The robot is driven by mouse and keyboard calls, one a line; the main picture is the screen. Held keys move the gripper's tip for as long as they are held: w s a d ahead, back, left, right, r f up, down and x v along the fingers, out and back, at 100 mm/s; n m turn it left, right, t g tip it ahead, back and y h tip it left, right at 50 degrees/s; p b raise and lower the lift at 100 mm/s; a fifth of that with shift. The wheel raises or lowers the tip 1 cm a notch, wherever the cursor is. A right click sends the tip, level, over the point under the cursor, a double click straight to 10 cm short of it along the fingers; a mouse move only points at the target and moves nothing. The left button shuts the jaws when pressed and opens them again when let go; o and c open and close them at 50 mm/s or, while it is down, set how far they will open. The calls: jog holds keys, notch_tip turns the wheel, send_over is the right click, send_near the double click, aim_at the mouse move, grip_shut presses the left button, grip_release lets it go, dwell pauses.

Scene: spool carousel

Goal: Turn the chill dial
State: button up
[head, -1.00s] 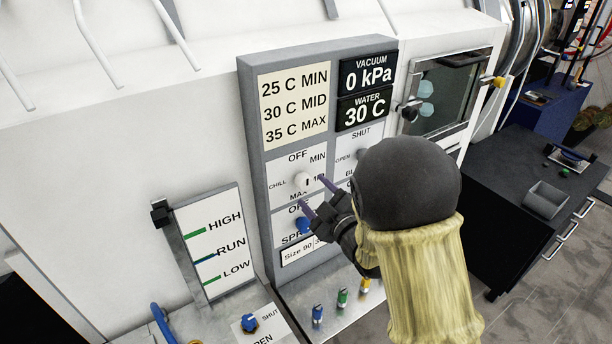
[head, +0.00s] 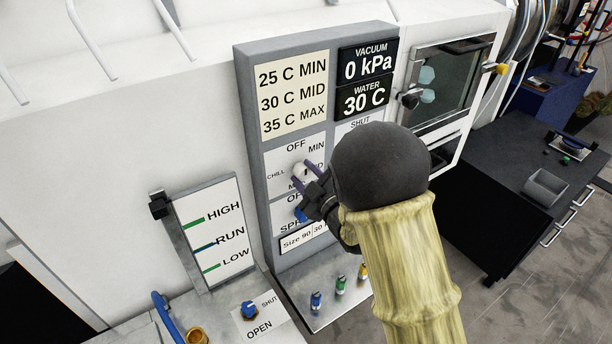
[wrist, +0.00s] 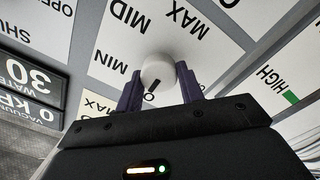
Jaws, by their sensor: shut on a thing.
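The chill dial is a round white knob (head: 300,170) with a dark pointer mark, on a white plate lettered OFF, MIN, MID and MAX. In the wrist view the knob (wrist: 158,72) sits between the two purple fingers, and its dark mark points down toward the letter O of an upside-down label. My gripper (head: 307,174) is shut on the knob, one finger on each side. My gripper also shows in the wrist view (wrist: 160,88). The fingers and dark wrist cover part of the MID and MAX lettering in the head view.
Displays above read vacuum 0 kPa (head: 367,64) and water 30 C (head: 365,98). A blue spray knob (head: 300,214) lies just below my fingers. Several coloured valves (head: 340,284) stand on the ledge below. A blue shut/open knob (head: 249,309) is at lower left.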

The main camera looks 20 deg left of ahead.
jog(key=shift+f+m+b, duration=0.2)
jog(key=shift+m+b, duration=0.2)
jog(key=shift+b, duration=0.15)
jog(key=shift+m+b, duration=0.6)
jog(key=shift+b, duration=0.05)
jog(key=m+b, duration=0.3)
jog(key=m, duration=0.1)
jog(key=shift+d, duration=0.15)
jog(key=m+b, duration=0.2)
jog(key=m, duration=0.1)
jog(key=shift+w+m, duration=0.1)
jog(key=shift+m, duration=0.3)
jog(key=m, duration=0.2)
jog(key=shift+r+m, duration=0.1)
jog(key=shift+m, duration=0.2)
jog(key=m, duration=0.5)
jog(key=shift+w+d+g, duration=0.1)
jog(key=shift+g, duration=0.3)
jog(key=m+p, duration=0.2)
jog(key=m, duration=0.3)
jog(key=shift+m, duration=0.4)
